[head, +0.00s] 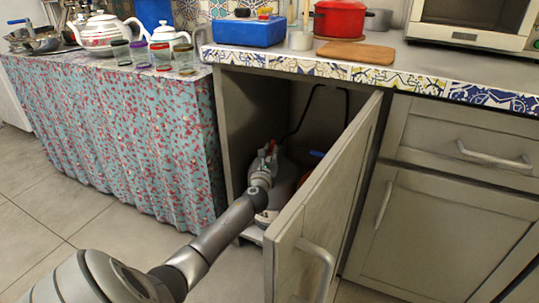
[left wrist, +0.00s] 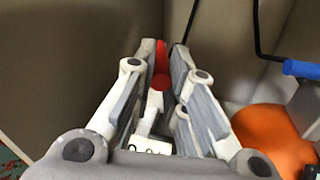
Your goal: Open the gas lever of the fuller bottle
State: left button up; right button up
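My left gripper (head: 270,152) reaches into the open cabinet, at the top of a pale grey gas bottle (head: 282,185). In the left wrist view, a red lever (left wrist: 161,68) lies between the fingertips of my left gripper (left wrist: 163,58). The fingers are drawn close together, and I cannot tell whether both touch the lever. A white label with dark digits (left wrist: 152,146) shows low between the fingers. An orange bottle (left wrist: 272,138) with a blue lever (left wrist: 302,69) stands to the right, mostly hidden in the head view. My right gripper is not in view.
The cabinet door (head: 325,210) stands open to the right of my left arm. A black hose (head: 307,112) runs up the cabinet's back. A cloth-covered counter (head: 120,140) is on the left. The worktop (head: 365,70) above carries a blue box (head: 247,32) and red pot (head: 340,18).

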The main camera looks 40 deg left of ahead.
pick_arm(q)
grip_shut()
jog(key=shift+s+a+m+t+h, duration=0.3)
jog(key=shift+a+m+t+h, duration=0.3)
jog(key=shift+h, duration=0.4)
jog(key=shift+f+m+h+b, duration=0.15)
jog(key=shift+m+h+b, duration=0.15)
jog(key=shift+m+h, duration=0.1)
jog(key=shift+s+a+m+t+h+b, duration=0.1)
jog(key=shift+a+m+t+h+b, duration=0.15)
jog(key=shift+m+t+h+b, duration=0.45)
